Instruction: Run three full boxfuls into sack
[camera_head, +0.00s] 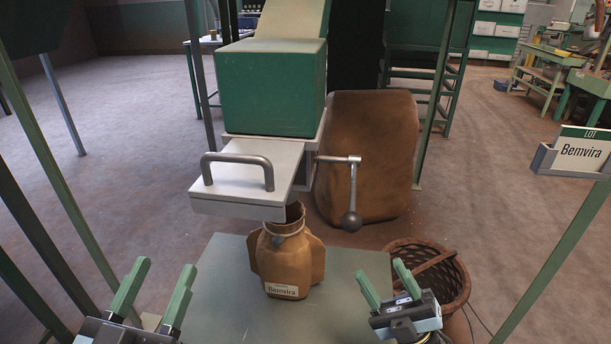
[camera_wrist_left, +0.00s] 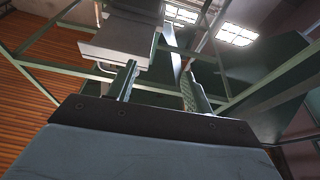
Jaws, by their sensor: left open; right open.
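A brown sack (camera_head: 287,262) labelled "Bemvira" stands upright on a grey-green plate (camera_head: 223,277), its open mouth under the hopper's outlet. Above it is a green box (camera_head: 271,88) with a pale slide (camera_head: 241,178) that has a grey bar handle (camera_head: 238,168) and sticks out to the front. A crank lever (camera_head: 338,160) with a dark ball knob hangs down at the right. My left gripper (camera_head: 157,276) is open and empty, low and left of the sack. My right gripper (camera_head: 384,275) is open and empty, right of the sack. The box's inside is hidden.
A wicker basket (camera_head: 455,285) stands behind and right of my right gripper. A large brown sack (camera_head: 372,157) stands behind the lever. A "LOT Bemvira" sign (camera_head: 581,151) is at the right. Green frame posts (camera_head: 436,95) bound both sides. In the left wrist view the grey slide (camera_wrist_left: 120,40) shows above the open fingers.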

